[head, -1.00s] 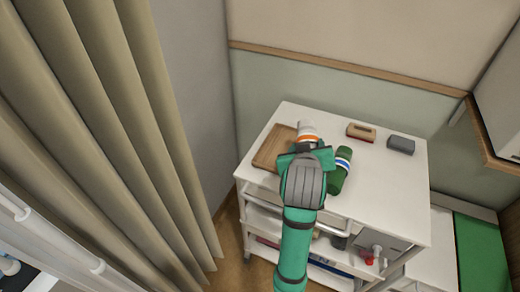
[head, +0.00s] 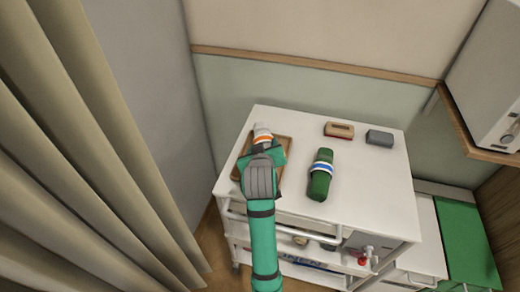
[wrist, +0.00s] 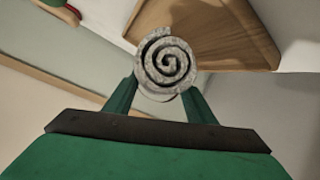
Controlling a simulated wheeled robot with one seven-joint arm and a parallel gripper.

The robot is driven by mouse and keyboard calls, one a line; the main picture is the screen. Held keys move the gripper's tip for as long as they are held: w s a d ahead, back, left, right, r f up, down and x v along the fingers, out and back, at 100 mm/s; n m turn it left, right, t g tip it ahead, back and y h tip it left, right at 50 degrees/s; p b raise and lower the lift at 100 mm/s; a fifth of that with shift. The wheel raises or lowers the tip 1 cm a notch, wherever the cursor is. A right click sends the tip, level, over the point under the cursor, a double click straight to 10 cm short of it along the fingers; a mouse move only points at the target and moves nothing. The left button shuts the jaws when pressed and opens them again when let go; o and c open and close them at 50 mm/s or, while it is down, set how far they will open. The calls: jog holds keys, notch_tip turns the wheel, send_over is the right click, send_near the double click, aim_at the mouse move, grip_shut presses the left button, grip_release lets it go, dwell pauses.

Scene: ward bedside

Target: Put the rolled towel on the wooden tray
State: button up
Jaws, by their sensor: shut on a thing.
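The rolled towel (head: 262,130), white with an orange band, is held in my gripper (head: 263,149). In the wrist view the towel's grey-white spiral end (wrist: 165,62) sits between my two green fingers, which are shut on it. The wooden tray (head: 286,163) lies on the left part of the white trolley top. In the head view the towel and my gripper overlap the tray and hide much of it. The tray's wooden surface also shows beyond the towel in the wrist view (wrist: 215,30). I cannot tell whether the towel touches the tray.
A green roll with blue and white bands (head: 319,183) lies right of the tray on the trolley top (head: 370,180). A red-and-tan box (head: 339,130) and a grey block (head: 379,138) are at the back. A curtain (head: 90,150) hangs at the left.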

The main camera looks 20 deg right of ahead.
jog(key=f, duration=0.2)
jog(key=w+f, duration=0.1)
jog(key=shift+w+d+f, duration=0.1)
jog(key=shift+f, duration=0.45)
jog(key=shift+s, duration=0.2)
jog(key=shift+f, duration=0.2)
jog(key=o, duration=1.1)
jog(key=shift+r, duration=0.1)
jog(key=shift+s+r, duration=0.1)
jog(key=shift+r, duration=0.1)
jog(key=v, duration=1.1)
jog(key=shift+s+a, duration=0.25)
